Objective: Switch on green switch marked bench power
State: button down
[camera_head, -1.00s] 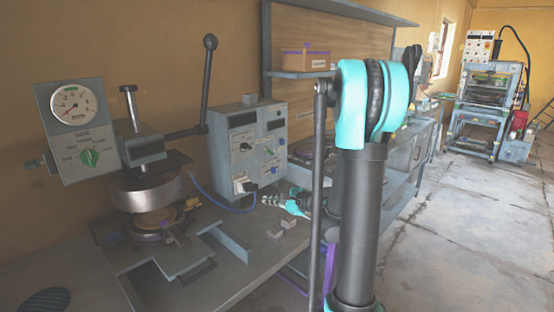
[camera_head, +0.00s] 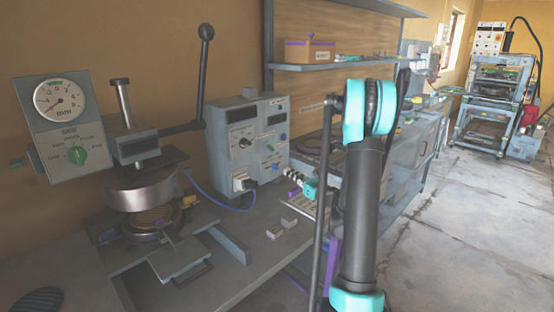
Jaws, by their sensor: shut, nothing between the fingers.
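The grey control box (camera_head: 247,150) stands on the bench in the middle of the view. A small green control (camera_head: 283,137) shows at the right of its front; this may be the bench power switch, but the labels are too small to read and its on or off position cannot be told. My gripper (camera_head: 287,172) is shut and empty, close to the lower right of the box front, below the green control. I cannot tell whether it touches the box. My arm partly hides the area to the right.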

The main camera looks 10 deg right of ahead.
send_near(266, 151)
jog(key=w+a+f, duration=0.1)
jog(key=w, duration=0.1)
jog(key=w+a+f, duration=0.2)
jog(key=shift+w+f, duration=0.15)
jog(key=shift+f, duration=0.05)
notch_tip(266, 151, up, 3)
jog(key=shift+d+f, duration=0.15)
jog(key=shift+f, duration=0.1)
jog(key=shift+s+d+r, duration=0.1)
jog(key=shift+s+r, duration=0.3)
jog(key=shift+r, duration=0.2)
jog(key=shift+d+r, duration=0.1)
jog(key=shift+r, duration=0.05)
